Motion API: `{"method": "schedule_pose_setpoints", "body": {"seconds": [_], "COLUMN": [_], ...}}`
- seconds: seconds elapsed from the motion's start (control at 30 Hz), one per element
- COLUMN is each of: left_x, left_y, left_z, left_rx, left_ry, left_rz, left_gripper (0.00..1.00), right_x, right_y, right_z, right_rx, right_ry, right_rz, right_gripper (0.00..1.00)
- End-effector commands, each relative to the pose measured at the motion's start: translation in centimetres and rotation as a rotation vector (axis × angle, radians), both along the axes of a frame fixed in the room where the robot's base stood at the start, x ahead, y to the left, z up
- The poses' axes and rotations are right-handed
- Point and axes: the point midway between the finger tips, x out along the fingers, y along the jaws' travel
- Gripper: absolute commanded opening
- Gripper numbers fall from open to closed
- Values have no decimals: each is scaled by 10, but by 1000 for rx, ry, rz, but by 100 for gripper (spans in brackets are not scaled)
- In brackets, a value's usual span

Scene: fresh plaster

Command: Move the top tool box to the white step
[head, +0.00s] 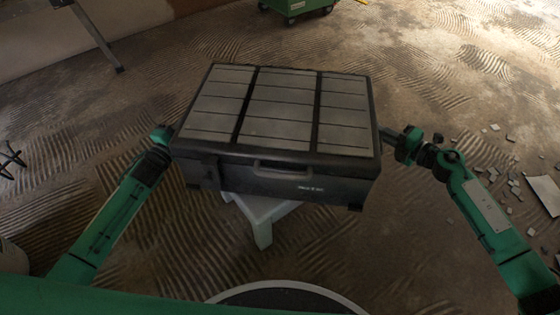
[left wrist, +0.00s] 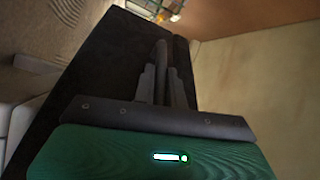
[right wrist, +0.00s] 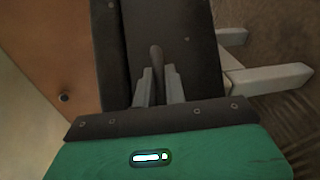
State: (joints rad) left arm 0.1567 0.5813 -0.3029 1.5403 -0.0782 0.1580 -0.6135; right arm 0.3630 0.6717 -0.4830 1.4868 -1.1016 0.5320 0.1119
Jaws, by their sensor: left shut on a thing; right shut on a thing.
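The tool box (head: 278,108), dark with a grey panelled lid, is level between my two arms in the head view. The white step (head: 262,212) shows below its front edge, mostly hidden by the box; I cannot tell whether they touch. My left gripper (left wrist: 160,75) is shut on the handle at the box's left side. My right gripper (right wrist: 157,75) is shut on the handle at its right side. In the right wrist view, pale legs of the step (right wrist: 268,79) stick out beyond the box's dark side wall (right wrist: 196,40).
A green wheeled thing (head: 298,8) stands at the far back. A thin metal leg (head: 97,38) stands at the upper left. Broken pale pieces (head: 515,185) lie on the floor at the right. The ridged floor around the step is mostly open.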

Motion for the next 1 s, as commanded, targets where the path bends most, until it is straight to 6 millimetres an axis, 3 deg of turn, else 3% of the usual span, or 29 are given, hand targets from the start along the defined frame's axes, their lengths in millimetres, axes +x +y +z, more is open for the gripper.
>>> {"method": "schedule_pose_setpoints", "body": {"seconds": [0.23,0.27,0.33,0.37,0.73,1.0], "left_x": [1,0,0,0,-4,-31], "left_y": [1,1,1,1,2,11], "left_z": [-7,-9,-8,-8,-9,-12], "left_rx": [0,1,1,1,0,2], "left_ry": [-6,-1,0,0,1,2], "left_rz": [1,2,2,1,1,0], "left_gripper": [0,18,32,34,34,34], "right_x": [1,0,0,0,0,0], "right_y": [-1,-1,-1,-1,0,0], "right_z": [-8,-9,-9,-9,-9,-8], "right_rx": [2,0,0,0,0,0], "right_ry": [-4,1,1,1,0,0], "right_rz": [-3,-3,-2,-2,0,0], "right_gripper": [0,18,32,34,34,34]}}
